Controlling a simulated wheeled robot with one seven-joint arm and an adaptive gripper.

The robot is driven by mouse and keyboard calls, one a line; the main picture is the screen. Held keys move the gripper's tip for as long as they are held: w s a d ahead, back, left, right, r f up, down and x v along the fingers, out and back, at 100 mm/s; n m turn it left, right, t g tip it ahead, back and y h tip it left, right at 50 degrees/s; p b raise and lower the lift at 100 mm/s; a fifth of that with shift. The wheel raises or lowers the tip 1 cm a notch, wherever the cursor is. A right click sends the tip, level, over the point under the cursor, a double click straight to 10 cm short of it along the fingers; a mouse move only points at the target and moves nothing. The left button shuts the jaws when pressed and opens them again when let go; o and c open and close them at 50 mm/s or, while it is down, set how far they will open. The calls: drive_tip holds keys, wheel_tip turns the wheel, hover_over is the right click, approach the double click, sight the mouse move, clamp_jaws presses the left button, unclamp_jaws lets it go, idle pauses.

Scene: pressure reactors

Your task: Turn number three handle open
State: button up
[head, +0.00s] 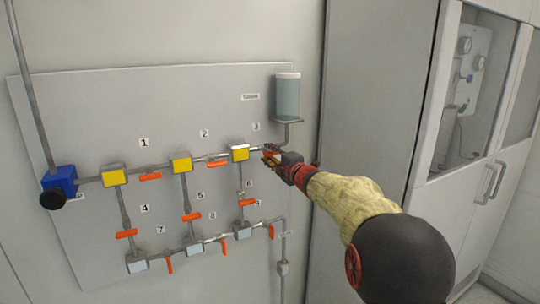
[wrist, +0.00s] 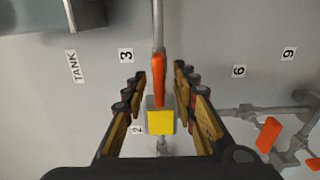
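The number three handle (wrist: 160,64) is orange and lies along its pipe in the wrist view, near the "3" label (wrist: 126,55). In the head view the "3" label (head: 256,126) sits above the spot, and my gripper hides most of the handle. My gripper (head: 271,158) is at the upper right of the pipe panel. In the wrist view its fingers (wrist: 160,78) are open, one row on each side of the handle, with visible gaps. The yellow block (wrist: 161,121) sits in line just below the handle, also between the fingers. I cannot tell the exact depth between fingertips and handle.
The pipe panel (head: 90,100) carries several other orange handles, such as those by labels 1 (head: 150,177) and 2 (head: 218,163). A clear tank (head: 287,97) stands just above my gripper. A grey cabinet (head: 375,80) is to the right.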

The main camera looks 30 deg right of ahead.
drive_tip(key=shift+s, duration=0.1)
drive_tip(key=s, duration=1.1)
drive_tip(key=shift+s+d, duration=0.2)
drive_tip(key=shift+s, duration=0.2)
